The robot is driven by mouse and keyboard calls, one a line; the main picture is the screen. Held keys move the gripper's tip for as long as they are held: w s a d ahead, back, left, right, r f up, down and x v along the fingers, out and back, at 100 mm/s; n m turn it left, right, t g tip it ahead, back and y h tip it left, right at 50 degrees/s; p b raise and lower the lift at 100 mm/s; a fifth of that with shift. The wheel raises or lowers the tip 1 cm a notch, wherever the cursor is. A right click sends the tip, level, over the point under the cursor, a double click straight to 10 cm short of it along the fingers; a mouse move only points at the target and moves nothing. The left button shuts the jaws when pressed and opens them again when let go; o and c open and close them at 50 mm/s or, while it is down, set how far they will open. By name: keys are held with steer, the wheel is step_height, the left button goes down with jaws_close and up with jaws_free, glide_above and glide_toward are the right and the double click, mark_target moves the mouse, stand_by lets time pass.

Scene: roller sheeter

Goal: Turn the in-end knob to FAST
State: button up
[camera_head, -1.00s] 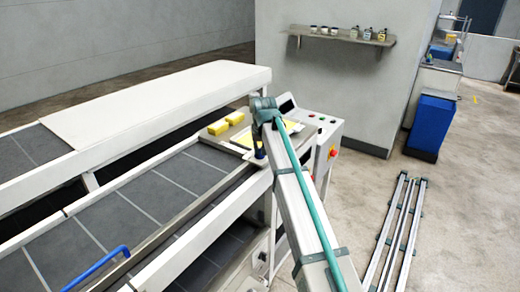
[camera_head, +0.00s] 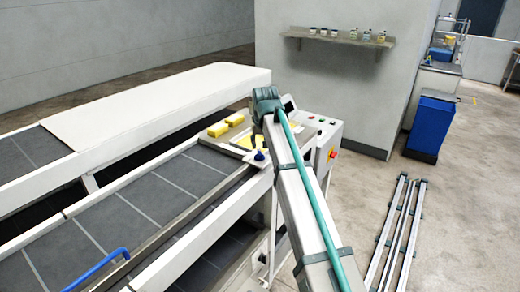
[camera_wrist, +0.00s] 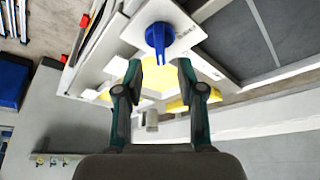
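The blue knob (camera_wrist: 158,38) sits on a white plate in the wrist view, its grip bar pointing toward my gripper. It also shows in the head view (camera_head: 259,155), small, at the near end of the machine's panel. Which knob this is, and its dial markings, are too small to read. My gripper (camera_wrist: 160,68) is open, with its two dark fingers apart and nothing between them. In the wrist view the fingertips are just short of the knob, one to each side, and apart from it. In the head view my wrist (camera_head: 266,100) is above the panel.
Yellow blocks (camera_head: 235,119) lie on the machine's end beside the panel. A control box with a red button (camera_head: 333,154) stands to the right. The grey conveyor bed (camera_head: 150,190) runs to the left. Metal rails (camera_head: 397,235) lie on the floor at right.

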steer(key=v, duration=0.7)
stand_by(0.5)
steer(key=s+d+f, duration=0.2)
steer(key=d+f, duration=0.1)
steer(key=f, duration=0.4)
steer(key=s+d+f+g, duration=0.1)
steer(key=s+d+f, duration=0.15)
steer(key=f, duration=0.45)
steer(key=s+d+f, duration=0.1)
steer(key=d+f, duration=0.3)
steer(key=f, duration=0.3)
steer(key=s+d+f+m+g+h, duration=0.1)
steer(key=s+d+f, duration=0.4)
steer(key=s+f, duration=0.3)
steer(key=s+d+f+m+g, duration=0.1)
steer(key=s+d+f, duration=0.5)
steer(key=f, duration=0.5)
steer(key=s+d+f+g, duration=0.1)
steer(key=s+f+g, duration=0.1)
steer(key=s+f, duration=0.6)
steer(key=s+d+f+g, duration=0.1)
steer(key=s+f+g, duration=0.2)
steer(key=s+f, duration=0.6)
steer(key=s+d+f+g, duration=0.1)
steer(key=s+f+g, duration=0.2)
steer(key=s+f, duration=0.6)
steer(key=s, duration=1.5)
steer(key=shift+m, duration=0.4)
steer(key=shift+s+d, duration=0.15)
